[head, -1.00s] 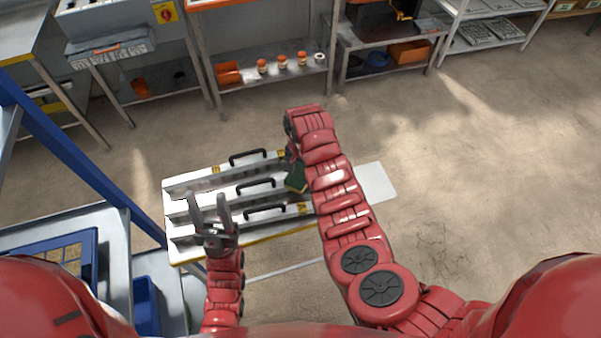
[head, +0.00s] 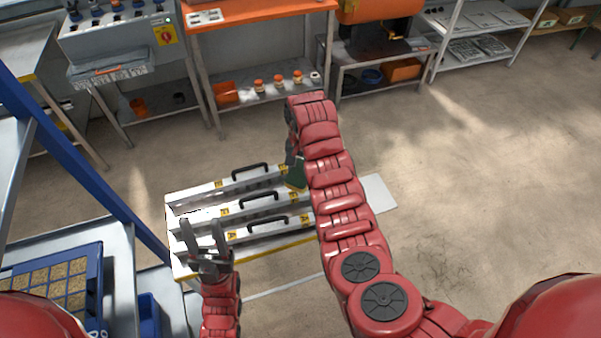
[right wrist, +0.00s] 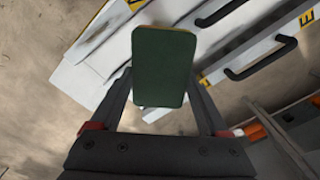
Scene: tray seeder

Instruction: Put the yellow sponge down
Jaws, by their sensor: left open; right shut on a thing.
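The sponge (right wrist: 164,66) is held in my right gripper (right wrist: 163,95). In the right wrist view it shows a dark green face, with a thin yellow edge along its top. In the head view the sponge (head: 296,175) hangs beside the right end of a pale unit with black handles, and my right arm partly covers the gripper (head: 292,152). I cannot tell whether the sponge touches anything beneath it. My left gripper (head: 203,228) is open and empty over the unit's left front part.
The pale unit (head: 190,260) has stepped rows with black handles and yellow labels. At the left are a blue seed tray (head: 94,285) on a metal cart and a blue post (head: 80,175). Benches with an orange top (head: 262,12) stand behind. The floor at right is clear.

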